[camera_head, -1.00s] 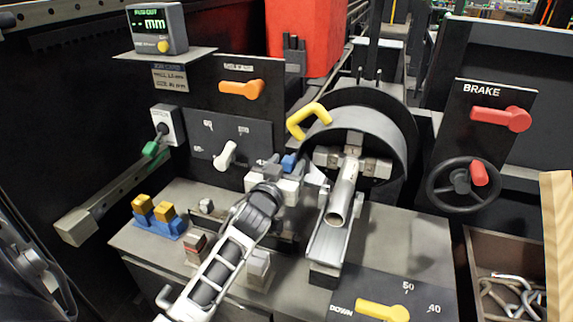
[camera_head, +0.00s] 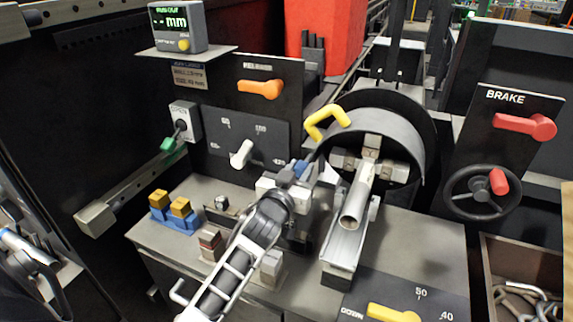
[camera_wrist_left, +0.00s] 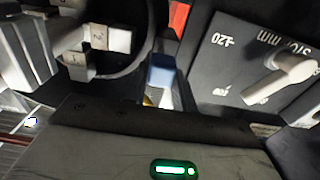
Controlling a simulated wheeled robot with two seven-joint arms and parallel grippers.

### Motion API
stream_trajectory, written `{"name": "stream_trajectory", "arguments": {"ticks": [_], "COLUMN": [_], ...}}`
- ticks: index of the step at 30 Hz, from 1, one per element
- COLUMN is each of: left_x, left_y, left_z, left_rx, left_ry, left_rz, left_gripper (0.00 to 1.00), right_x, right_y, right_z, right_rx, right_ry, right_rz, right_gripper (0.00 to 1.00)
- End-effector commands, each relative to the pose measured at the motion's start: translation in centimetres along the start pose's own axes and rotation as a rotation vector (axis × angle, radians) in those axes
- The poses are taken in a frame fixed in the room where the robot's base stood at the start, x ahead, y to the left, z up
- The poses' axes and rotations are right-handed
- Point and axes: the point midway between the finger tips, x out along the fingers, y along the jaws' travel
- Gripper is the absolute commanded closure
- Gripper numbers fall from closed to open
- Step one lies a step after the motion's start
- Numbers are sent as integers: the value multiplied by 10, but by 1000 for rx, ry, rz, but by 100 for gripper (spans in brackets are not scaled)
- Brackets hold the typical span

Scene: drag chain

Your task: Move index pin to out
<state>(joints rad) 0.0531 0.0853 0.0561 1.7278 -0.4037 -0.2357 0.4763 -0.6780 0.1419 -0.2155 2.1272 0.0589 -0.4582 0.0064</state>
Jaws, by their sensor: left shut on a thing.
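My left gripper (camera_head: 288,182) is shut at a small blue-topped piece (camera_head: 300,168), which I take to be the index pin's knob. It is just left of the chuck (camera_head: 370,160) and its metal tube (camera_head: 356,206). In the left wrist view the blue piece (camera_wrist_left: 161,74) shows beyond the dark gripper body, near the middle. The fingertips hide most of the pin, and its seat cannot be made out. My right gripper is not in view.
A yellow handle (camera_head: 327,122) stands close above the left gripper. A white lever (camera_head: 241,153) and an orange lever (camera_head: 260,88) are on panels to the left. The red brake lever (camera_head: 527,126) is at right. Blue-and-yellow blocks (camera_head: 175,212) sit on the bench.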

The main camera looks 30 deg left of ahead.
Motion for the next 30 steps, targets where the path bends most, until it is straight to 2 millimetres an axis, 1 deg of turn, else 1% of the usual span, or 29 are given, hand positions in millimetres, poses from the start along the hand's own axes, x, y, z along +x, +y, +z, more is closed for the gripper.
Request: {"name": "stream_trajectory", "arguments": {"ticks": [1,5,6,8,16,20,23,26,30], "left_x": [-1,-1,-1,-1,-1,-8,-23,-45,-80], "left_y": [-1,-1,-1,-1,-2,-2,-2,-2,-2], "left_z": [4,5,5,5,3,4,4,5,5], "left_rx": [1,1,1,1,1,0,0,-1,-1], "left_ry": [-7,-9,-9,-9,-6,-7,-9,-10,-10], "left_rz": [-3,-2,-2,-3,-4,-3,-3,-3,-4], "left_gripper": [100,100,67,51,51,51,51,51,51], "right_x": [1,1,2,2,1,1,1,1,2], "right_y": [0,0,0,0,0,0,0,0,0], "right_z": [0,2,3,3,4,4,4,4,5], "right_rx": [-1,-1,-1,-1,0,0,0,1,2], "right_ry": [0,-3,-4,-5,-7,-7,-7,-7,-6], "right_rz": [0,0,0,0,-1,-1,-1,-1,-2], "right_gripper": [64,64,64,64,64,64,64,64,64]}}
